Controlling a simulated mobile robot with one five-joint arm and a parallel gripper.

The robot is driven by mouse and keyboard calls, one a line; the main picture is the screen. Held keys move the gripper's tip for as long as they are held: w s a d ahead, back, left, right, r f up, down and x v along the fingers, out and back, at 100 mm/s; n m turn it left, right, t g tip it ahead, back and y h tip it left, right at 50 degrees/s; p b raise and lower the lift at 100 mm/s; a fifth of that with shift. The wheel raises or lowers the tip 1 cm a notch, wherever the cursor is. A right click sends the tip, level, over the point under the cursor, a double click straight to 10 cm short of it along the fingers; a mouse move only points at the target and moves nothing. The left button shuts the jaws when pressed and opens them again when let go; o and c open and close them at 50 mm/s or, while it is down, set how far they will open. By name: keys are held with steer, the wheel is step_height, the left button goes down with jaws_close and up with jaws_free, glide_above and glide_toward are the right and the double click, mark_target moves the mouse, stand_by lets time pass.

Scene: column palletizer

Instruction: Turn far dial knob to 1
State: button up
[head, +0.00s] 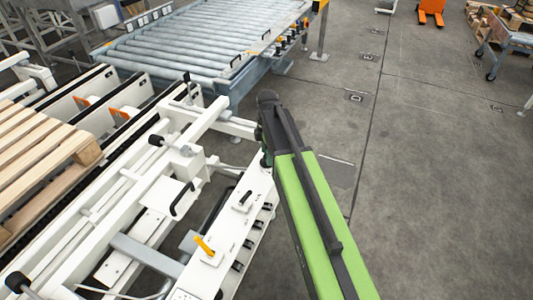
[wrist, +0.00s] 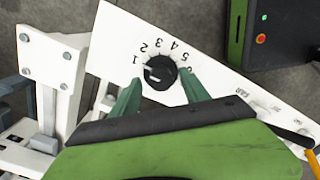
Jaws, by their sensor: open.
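The black dial knob (wrist: 161,71) is on a white panel (wrist: 118,35) in the wrist view. Printed numbers curve around its upper side, with 1 at the left and higher numbers toward the right. A pale mark on the knob shows at its left side, near the 1; its exact setting is hard to tell. My gripper (wrist: 160,77) is open, with one green finger on each side of the knob. I cannot tell whether the fingers touch it. In the head view my green arm (head: 309,205) reaches over the white machine's right edge, and the knob is not visible there.
An orange lever (head: 204,246) and a black handle (head: 244,199) stand on the white machine near my arm. A roller conveyor (head: 190,50) lies behind, and a wooden pallet (head: 45,150) is at the left.

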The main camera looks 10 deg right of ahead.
step_height(320, 180, up, 17)
steer(key=p, duration=1.5)
steer(key=shift+f+p, duration=0.15)
steer(key=shift+p, duration=0.25)
steer(key=s+m, duration=1.4)
steer(key=m, duration=0.4)
steer(key=shift+s+a+m, duration=0.3)
steer(key=shift+s+a, duration=0.05)
steer(key=shift+a, duration=0.1)
